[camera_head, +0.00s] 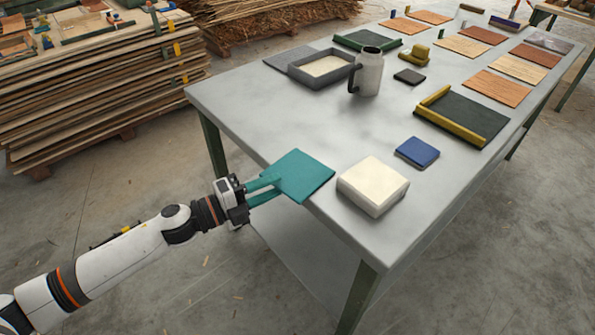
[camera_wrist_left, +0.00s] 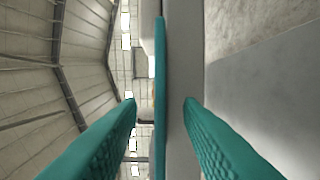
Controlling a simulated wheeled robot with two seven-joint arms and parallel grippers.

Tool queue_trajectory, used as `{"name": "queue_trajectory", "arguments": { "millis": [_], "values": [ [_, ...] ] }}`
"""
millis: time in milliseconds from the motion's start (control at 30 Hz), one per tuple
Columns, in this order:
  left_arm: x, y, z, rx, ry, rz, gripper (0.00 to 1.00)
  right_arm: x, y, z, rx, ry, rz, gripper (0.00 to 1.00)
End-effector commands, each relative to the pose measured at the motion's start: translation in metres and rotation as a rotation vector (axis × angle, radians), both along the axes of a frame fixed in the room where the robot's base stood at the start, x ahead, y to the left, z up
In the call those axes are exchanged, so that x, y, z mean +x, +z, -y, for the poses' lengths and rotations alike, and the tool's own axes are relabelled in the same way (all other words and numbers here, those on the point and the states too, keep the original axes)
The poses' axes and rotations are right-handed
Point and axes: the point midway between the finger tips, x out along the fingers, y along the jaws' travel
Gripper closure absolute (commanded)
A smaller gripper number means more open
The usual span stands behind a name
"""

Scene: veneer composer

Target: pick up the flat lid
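The flat lid (camera_head: 304,175) looks to be the teal square plate at the table's near-left edge, partly overhanging it. In the left wrist view the lid (camera_wrist_left: 160,70) shows edge-on as a thin teal strip. My left gripper (camera_head: 275,187) reaches the overhanging side from the left. Its teal fingers blend with the lid's colour in the head view. In the left wrist view the left gripper (camera_wrist_left: 161,101) is open, one finger on each side of the lid, with gaps visible. My right gripper is in neither view.
A cream block (camera_head: 373,184) and a blue plate (camera_head: 417,152) lie right of the lid on the grey table (camera_head: 250,105). Farther back are a grey tray (camera_head: 318,82), a metal mug (camera_head: 369,72) and a dark board with yellow edging (camera_head: 468,117). Table space behind the lid is clear.

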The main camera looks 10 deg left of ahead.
Motion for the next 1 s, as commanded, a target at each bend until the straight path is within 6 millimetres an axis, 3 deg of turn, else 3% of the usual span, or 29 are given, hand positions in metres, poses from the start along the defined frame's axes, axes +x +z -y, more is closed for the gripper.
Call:
{"name": "queue_trajectory", "arguments": {
  "millis": [133,367,567,600,1000],
  "values": [
    [0.009,0.001,0.01,0.001,0.0,0.001,0.67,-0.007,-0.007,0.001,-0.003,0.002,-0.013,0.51],
    [0.009,-0.001,0.011,0.001,0.001,-0.001,0.67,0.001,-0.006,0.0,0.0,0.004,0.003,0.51],
    [0.009,0.0,0.011,0.001,0.0,-0.001,0.98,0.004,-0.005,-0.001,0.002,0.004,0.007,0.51],
    [0.009,0.0,0.011,0.001,0.0,-0.001,1.0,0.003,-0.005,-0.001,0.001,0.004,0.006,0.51],
    [0.009,0.002,0.011,0.001,0.0,0.0,1.0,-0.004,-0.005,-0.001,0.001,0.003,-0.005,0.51]
  ]
}}
